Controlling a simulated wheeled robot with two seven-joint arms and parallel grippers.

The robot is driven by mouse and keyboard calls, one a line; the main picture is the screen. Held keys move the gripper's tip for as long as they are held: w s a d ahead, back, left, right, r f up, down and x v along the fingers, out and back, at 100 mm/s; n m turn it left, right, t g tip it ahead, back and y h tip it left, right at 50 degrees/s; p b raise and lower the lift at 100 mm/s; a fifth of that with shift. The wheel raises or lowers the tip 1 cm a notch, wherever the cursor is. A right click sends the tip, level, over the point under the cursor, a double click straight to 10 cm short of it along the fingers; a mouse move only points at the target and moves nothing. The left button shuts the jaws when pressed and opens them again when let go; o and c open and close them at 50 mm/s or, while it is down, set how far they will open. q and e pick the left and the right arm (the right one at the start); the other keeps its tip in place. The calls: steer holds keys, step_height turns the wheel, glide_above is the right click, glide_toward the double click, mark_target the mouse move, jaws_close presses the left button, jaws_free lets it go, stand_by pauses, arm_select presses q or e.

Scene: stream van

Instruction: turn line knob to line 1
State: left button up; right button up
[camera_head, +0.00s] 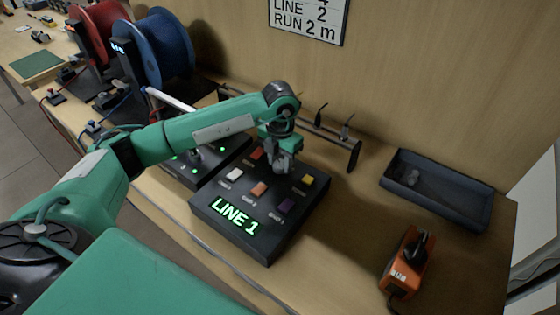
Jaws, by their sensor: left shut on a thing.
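The black control box (278,236) stands on the wooden bench, its green lit display (234,214) reading LINE 1. Small coloured blocks, white, orange, red, yellow and purple, sit on its sloping top. My left gripper (281,164) reaches down to the upper part of this box, pointing downward. It is shut on what appears to be the line knob, which the fingers mostly hide, so its pointing direction cannot be told. My right gripper is out of view.
A second dark box (196,158) with green lights stands left, partly behind my arm. Red (98,35) and blue (160,48) cable reels stand behind. A wall sign (308,17) reads LINE 2, RUN 2 m. A dark tray (437,199) and orange device (405,265) lie right.

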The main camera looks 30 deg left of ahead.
mark_target(280, 163)
arm_select(q)
steer(key=shift+w+r+n, duration=0.1)
steer(key=shift+n, duration=0.2)
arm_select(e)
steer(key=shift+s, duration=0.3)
arm_select(q)
steer(key=o, duration=1)
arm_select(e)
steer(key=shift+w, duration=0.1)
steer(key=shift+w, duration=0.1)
arm_select(q)
steer(key=shift+r, duration=0.45)
step_height(280, 163, up, 13)
steer(key=shift+f+b, duration=0.1)
steer(key=shift+b, duration=0.7)
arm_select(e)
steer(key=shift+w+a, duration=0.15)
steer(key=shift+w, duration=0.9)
